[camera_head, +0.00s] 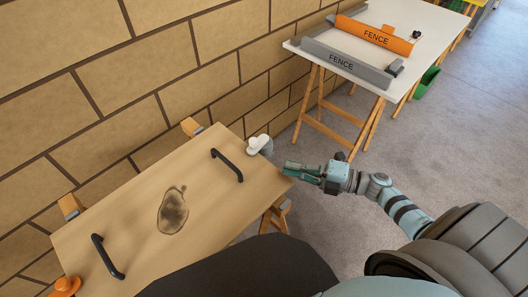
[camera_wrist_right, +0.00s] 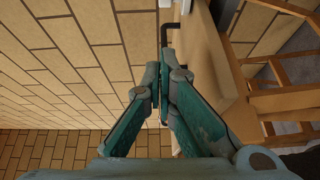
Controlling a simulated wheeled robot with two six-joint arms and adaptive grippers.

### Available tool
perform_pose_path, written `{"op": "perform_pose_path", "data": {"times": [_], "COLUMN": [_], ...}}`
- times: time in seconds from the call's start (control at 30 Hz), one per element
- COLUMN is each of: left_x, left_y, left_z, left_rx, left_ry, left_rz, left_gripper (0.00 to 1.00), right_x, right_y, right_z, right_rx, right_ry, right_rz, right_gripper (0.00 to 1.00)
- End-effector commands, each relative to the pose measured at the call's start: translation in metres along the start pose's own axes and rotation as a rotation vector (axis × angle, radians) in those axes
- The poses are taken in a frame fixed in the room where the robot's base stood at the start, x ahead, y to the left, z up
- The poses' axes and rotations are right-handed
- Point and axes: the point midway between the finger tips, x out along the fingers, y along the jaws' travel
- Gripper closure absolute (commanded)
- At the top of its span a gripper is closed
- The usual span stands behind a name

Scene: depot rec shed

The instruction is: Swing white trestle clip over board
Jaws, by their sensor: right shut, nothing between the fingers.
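The white trestle clip (camera_head: 258,143) sits at the far right corner of the wooden board (camera_head: 130,215), beside its edge. I cannot tell how far it reaches over the board. An orange clip (camera_head: 65,287) is at the near left corner. My right gripper (camera_head: 287,168) is shut and empty, close to the board's right edge, to the right of and nearer than the white clip, apart from it. In the right wrist view its teal fingers (camera_wrist_right: 163,72) meet in front of the board (camera_wrist_right: 205,60). My left gripper is out of view.
The board carries two black handles (camera_head: 227,165) (camera_head: 107,257) and a dark stain (camera_head: 173,212). A brick wall (camera_head: 120,110) runs along its far side. A white table (camera_head: 440,35) with grey (camera_head: 345,64) and orange (camera_head: 375,35) FENCE pieces stands farther back. Floor to the right is clear.

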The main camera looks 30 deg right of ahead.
Motion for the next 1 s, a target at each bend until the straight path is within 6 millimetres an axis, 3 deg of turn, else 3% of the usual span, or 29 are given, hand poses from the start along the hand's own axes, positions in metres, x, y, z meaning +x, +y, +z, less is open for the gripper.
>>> {"op": "perform_pose_path", "data": {"times": [0.27, 0.4, 0.6, 1.0], "left_x": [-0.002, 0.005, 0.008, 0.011], "left_y": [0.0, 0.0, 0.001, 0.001], "left_z": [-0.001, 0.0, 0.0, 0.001], "left_rx": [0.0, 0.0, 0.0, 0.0], "left_ry": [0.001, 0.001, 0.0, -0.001], "left_rz": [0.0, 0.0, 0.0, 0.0], "left_gripper": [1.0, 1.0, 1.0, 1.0], "right_x": [0.061, 0.079, 0.091, 0.097], "right_y": [0.001, -0.001, -0.001, -0.001], "right_z": [0.001, 0.017, 0.029, 0.031], "right_rx": [0.004, 0.004, 0.005, 0.006], "right_ry": [-0.005, -0.005, -0.005, -0.005], "right_rz": [0.005, 0.002, 0.0, 0.003], "right_gripper": [1.0, 1.0, 1.0, 1.0]}}
